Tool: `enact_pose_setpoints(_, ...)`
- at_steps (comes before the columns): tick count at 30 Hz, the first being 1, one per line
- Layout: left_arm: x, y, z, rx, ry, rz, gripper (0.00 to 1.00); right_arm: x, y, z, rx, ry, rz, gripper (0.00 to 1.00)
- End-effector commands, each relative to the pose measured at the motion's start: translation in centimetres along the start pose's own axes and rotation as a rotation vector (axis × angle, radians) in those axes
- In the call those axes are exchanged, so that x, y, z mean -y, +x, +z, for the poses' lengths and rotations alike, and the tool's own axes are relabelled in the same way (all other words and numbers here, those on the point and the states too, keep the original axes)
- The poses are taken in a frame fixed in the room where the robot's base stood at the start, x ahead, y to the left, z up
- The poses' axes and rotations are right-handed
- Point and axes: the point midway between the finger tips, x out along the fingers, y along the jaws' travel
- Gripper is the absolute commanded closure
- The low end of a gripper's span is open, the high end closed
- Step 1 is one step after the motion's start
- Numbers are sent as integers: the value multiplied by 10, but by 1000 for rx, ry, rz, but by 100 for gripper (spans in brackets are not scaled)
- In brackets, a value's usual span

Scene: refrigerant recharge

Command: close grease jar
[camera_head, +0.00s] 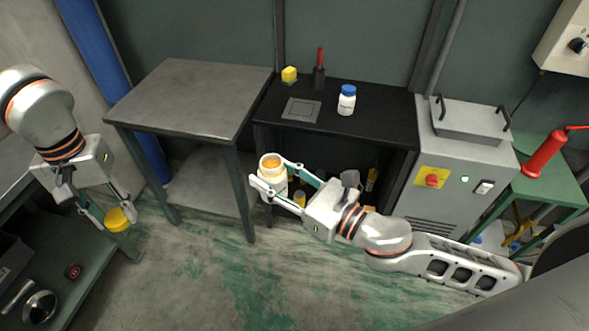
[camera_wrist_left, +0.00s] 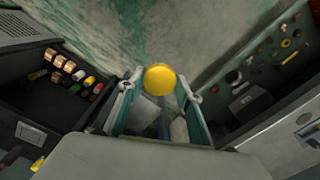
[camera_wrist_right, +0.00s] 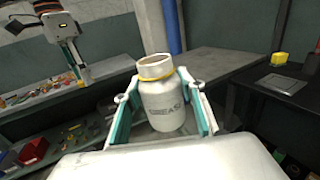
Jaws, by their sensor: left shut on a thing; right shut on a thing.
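The grease jar (camera_head: 272,170) is white, upright and open at the top, with yellowish grease showing inside. My right gripper (camera_head: 271,186) is shut on its body and holds it in the air before the black bench. In the right wrist view the jar (camera_wrist_right: 163,100) shows a yellow ring under its neck and dark lettering. The yellow lid (camera_head: 117,219) is in my left gripper (camera_head: 110,222), which is shut on it at the far left, well apart from the jar. The lid also shows in the left wrist view (camera_wrist_left: 160,77), between the fingertips.
A grey metal table (camera_head: 190,95) stands behind, left of the black bench (camera_head: 385,122). The bench holds a blue-capped white bottle (camera_head: 347,100), a yellow block (camera_head: 289,74) and a red-handled tool (camera_head: 320,70). A grey machine (camera_head: 455,160) stands right. Open floor lies between my grippers.

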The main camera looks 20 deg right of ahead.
Motion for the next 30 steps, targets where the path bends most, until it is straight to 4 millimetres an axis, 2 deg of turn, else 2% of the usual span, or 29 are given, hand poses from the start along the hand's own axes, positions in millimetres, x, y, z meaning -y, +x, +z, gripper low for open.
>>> enact_pose_setpoints(6, 0, 0, 0, 0, 0, 0, 72, -8, 7, 2, 1, -1, 43, 99)
enact_pose_setpoints(17, -1, 0, 0, 0, 0, 0, 72, -9, 7, 1, -1, 0, 45, 99)
enact_pose_setpoints(20, -6, -4, -4, -4, -4, -1, 72, -9, 7, 1, 0, 0, 45, 99)
enact_pose_setpoints(23, -21, -13, -12, -12, -15, -3, 72, -9, 7, 1, 0, 0, 45, 99)
enact_pose_setpoints(26, -45, -27, -23, -23, -36, -7, 72, -9, 7, 1, 0, 0, 45, 99)
enact_pose_setpoints(30, -88, -51, -37, -39, -72, -7, 72, -9, 7, 1, 1, 0, 45, 99)
